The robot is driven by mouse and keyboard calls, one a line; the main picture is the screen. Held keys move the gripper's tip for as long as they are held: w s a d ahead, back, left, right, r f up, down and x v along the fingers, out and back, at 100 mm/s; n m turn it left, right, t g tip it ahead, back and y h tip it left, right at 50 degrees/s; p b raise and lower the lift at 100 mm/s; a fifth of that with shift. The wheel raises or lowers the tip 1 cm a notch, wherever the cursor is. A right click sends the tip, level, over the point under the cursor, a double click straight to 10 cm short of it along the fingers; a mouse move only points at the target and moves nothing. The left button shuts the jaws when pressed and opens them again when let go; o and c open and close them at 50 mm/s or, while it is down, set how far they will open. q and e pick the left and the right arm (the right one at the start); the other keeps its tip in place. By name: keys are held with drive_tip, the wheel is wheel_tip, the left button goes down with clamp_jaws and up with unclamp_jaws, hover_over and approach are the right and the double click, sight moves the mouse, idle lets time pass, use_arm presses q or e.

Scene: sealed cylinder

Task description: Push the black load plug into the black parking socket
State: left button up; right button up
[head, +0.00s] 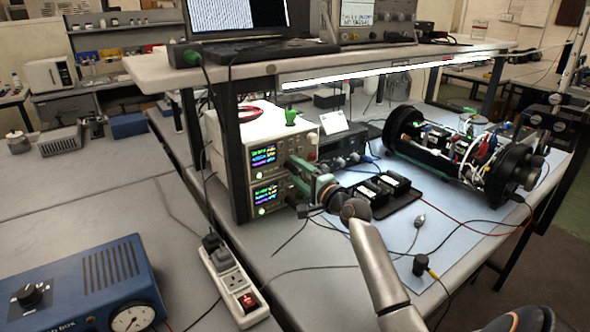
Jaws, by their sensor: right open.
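My right gripper (302,187) reaches in from the bottom right, its fingers close to the front of the lower power supply (268,196). It is open. A small dark piece (303,211) shows just below the fingers, with a thin black lead running down from it; I cannot tell whether it is the black load plug. The gripper and wrist hide part of the power supply front. I cannot make out the black parking socket with certainty. My left gripper is not in view.
A black tray with dark modules (382,190) lies right of the wrist. A black piece with a yellow part (421,265) and a silver connector (420,221) lie on the bench. The open cylinder (455,150) stands behind right. A power strip (232,282) lies at the front.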

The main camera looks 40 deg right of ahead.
sight(300, 173)
clamp_jaws()
idle(0.5)
idle(0.7)
idle(0.4)
drive_tip(key=shift+s+a+p, duration=0.1)
drive_tip(key=shift+s+p, duration=0.4)
drive_tip(key=shift+s, duration=0.6)
drive_tip(key=shift+s+a+p, duration=0.2)
drive_tip(key=shift+s+p, duration=0.4)
drive_tip(key=shift+s, duration=1.3)
